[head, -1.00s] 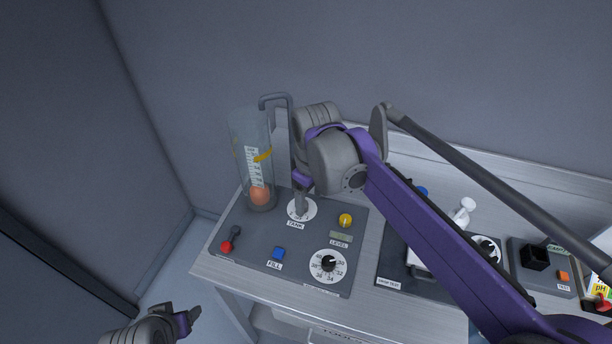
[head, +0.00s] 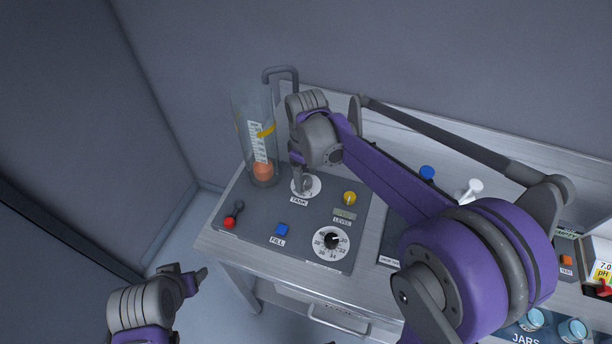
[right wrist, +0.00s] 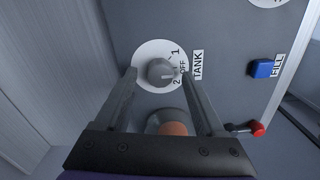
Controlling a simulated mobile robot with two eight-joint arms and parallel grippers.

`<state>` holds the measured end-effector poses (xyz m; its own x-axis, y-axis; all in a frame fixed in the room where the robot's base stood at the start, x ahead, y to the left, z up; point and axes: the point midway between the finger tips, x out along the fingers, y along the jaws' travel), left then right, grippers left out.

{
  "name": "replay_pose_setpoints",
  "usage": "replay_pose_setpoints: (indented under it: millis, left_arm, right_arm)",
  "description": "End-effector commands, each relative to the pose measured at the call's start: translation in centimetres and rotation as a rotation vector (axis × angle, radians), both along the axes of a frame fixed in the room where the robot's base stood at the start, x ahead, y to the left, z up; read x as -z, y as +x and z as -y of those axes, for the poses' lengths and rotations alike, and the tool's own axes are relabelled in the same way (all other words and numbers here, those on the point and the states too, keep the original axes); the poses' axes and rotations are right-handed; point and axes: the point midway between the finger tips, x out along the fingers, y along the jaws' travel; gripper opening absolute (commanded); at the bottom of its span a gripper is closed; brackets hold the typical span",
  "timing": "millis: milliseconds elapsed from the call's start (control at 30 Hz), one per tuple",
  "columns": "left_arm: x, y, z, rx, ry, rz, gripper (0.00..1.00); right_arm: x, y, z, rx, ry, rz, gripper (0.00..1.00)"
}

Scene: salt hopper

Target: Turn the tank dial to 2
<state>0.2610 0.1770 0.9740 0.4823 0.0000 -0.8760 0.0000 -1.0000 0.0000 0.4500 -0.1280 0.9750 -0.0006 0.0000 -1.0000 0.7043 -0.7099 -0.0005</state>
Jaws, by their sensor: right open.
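The tank dial is a grey knob (right wrist: 160,72) on a white disc marked 1, OFF and 2, beside the TANK label (right wrist: 198,65). My right gripper (right wrist: 155,84) is open, with one finger on each side of the knob and gaps showing. I cannot tell which mark the knob points to. In the head view my right gripper (head: 302,176) points down over the dial's white disc (head: 314,189) and hides most of the knob. My left gripper (head: 198,277) is at the lower left, off the bench; its jaws are unclear.
Around the dial are a red-tipped lever (head: 229,222), a blue FILL button (head: 282,229), a yellow knob (head: 349,198) and a numbered white dial (head: 331,241). My right arm covers the bench's right part.

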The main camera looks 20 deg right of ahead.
Motion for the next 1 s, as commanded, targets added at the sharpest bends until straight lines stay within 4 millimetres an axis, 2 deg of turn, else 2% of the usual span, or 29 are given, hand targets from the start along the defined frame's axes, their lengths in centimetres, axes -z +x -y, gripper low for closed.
replay_pose_setpoints:
  millis: [367, 733, 767, 1000]
  left_arm:
    - [0.02, -0.01, 0.0, 0.0, 0.0, 0.0, 0.64]
    - [0.03, -0.02, 0.0, 0.0, 0.0, 0.0, 0.64]
    - [0.03, -0.02, 0.0, 0.0, 0.0, 0.0, 0.64]
    - [0.08, -0.04, 0.0, 0.0, 0.0, -0.001, 0.64]
  right_arm:
    - [0.58, 0.01, 0.01, 0.0, 0.0, 0.0, 0.7]
    - [0.56, 0.0, 0.01, 0.0, 0.0, 0.0, 0.03]
    - [0.56, 0.0, 0.01, 0.0, 0.0, 0.0, 0.0]
    - [0.57, -0.01, 0.01, 0.009, 0.0, 0.0, 0.0]
